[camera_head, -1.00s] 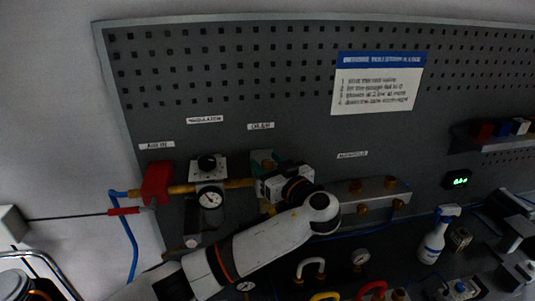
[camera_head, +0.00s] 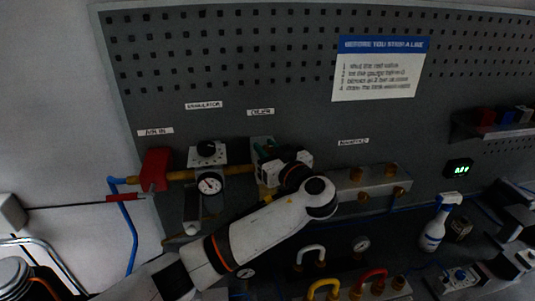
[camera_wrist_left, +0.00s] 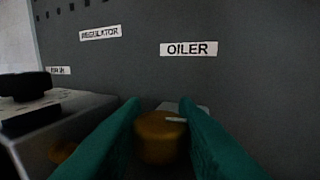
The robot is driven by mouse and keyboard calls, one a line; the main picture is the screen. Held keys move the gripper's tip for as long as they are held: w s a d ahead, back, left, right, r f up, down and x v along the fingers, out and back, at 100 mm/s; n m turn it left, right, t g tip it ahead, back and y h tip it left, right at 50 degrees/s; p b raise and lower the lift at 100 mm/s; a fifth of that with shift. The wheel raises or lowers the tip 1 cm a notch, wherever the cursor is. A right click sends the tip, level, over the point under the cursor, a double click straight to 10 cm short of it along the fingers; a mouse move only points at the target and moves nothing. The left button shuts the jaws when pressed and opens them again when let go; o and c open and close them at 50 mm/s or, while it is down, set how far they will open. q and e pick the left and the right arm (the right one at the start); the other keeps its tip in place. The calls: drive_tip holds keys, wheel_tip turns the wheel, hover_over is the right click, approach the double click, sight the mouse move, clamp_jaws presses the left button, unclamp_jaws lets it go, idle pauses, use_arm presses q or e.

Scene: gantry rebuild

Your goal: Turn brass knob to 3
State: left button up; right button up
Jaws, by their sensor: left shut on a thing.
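The brass knob (camera_wrist_left: 160,140) sits below the OILER label in the left wrist view. A pale pointer mark on its top points right. My left gripper (camera_wrist_left: 163,130) has its teal fingers on both sides of the knob, shut on it. In the head view my left gripper (camera_head: 264,156) is at the oiler on the pegboard, below its label (camera_head: 261,112), and hides the knob. I cannot read a number scale around the knob. My right gripper is not in view.
The regulator with its round gauge (camera_head: 210,184) is just left of my gripper, and a red valve block (camera_head: 156,169) is farther left. The manifold (camera_head: 372,184) is to the right.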

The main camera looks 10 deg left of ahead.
use_arm(q)
drive_tip(key=shift+f+m+t+h+b, duration=0.2)
drive_tip(key=shift+m+t+h+b, duration=0.35)
drive_tip(key=shift+b, duration=1.15)
drive_tip(key=shift+f+m+t+h+b, duration=0.15)
drive_tip(key=shift+m+t+h+b, duration=0.4)
drive_tip(key=shift+b, duration=1.15)
drive_tip(key=shift+r+h+b, duration=0.1)
drive_tip(key=shift+h+b, duration=0.2)
drive_tip(key=shift+h, duration=0.2)
drive_tip(key=shift+r+m+t+h+b, duration=0.1)
drive_tip(key=shift+m+t+h+b, duration=0.35)
drive_tip(key=shift+m+h, duration=0.4)
drive_tip(key=shift+m+t+h, duration=0.25)
drive_tip(key=shift+m+h, duration=0.1)
drive_tip(key=shift+h, duration=0.3)
drive_tip(key=shift+r+m+t+h+p, duration=0.2)
drive_tip(key=shift+m+t+h+p, duration=0.3)
drive_tip(key=shift+m+h, duration=1.15)
drive_tip(key=shift+h, duration=0.65)
drive_tip(key=o, duration=0.9)
drive_tip(key=shift+o, duration=0.4)
